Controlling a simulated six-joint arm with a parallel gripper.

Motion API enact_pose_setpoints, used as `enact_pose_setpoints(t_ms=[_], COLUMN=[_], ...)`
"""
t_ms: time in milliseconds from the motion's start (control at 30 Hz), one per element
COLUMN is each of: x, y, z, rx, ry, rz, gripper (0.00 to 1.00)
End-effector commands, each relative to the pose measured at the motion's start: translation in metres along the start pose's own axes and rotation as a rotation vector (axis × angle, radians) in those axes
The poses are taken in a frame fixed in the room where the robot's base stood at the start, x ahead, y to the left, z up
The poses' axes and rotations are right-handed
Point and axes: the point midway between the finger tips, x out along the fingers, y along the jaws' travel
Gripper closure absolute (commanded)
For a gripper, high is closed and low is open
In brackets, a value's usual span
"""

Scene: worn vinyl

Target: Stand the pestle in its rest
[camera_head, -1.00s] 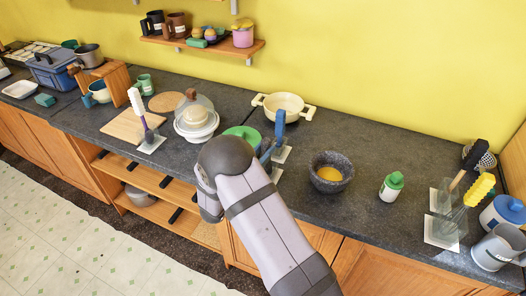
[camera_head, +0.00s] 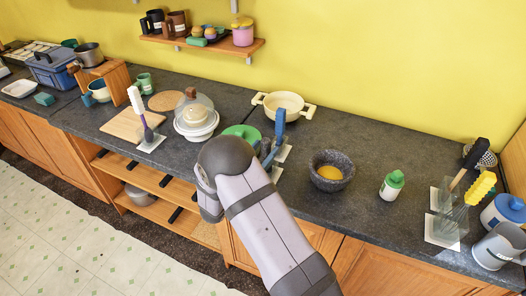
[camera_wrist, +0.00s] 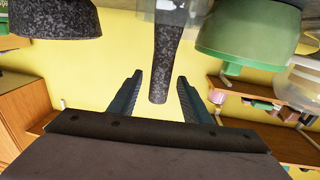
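The pestle (camera_wrist: 165,48) is dark speckled stone. In the wrist view, which is upside down, it stands about upright with its thick end in a clear-walled rest (camera_wrist: 187,10) and its slim handle end free. My gripper (camera_wrist: 158,78) is open, with a blue-grey finger on each side of the handle end and a visible gap on both sides. In the head view my gripper (camera_head: 272,138) is beside the rest's pale base (camera_head: 284,154), and my arm hides most of the pestle. The speckled mortar (camera_head: 331,178) stands to the right; it also shows in the wrist view (camera_wrist: 55,20).
A green container (camera_wrist: 248,30) stands close on the other side of the rest. A cream pot (camera_head: 284,104) is behind. A green-capped bottle (camera_head: 391,187) and other utensil holders stand right. Counter between mortar and bottle is clear.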

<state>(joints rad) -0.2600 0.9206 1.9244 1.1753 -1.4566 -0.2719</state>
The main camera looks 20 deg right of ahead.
Motion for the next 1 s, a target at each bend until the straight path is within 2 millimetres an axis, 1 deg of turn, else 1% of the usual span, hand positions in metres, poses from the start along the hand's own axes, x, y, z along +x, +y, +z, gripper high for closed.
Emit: enact_pose_setpoints(t_ms=[533,1000], x=[-0.001,-0.017], y=[0.0,0.0], z=[0.001,0.001], rx=[-0.001,-0.001], ry=[-0.002,-0.002], rz=[0.0,-0.001], gripper=[0.56,0.56])
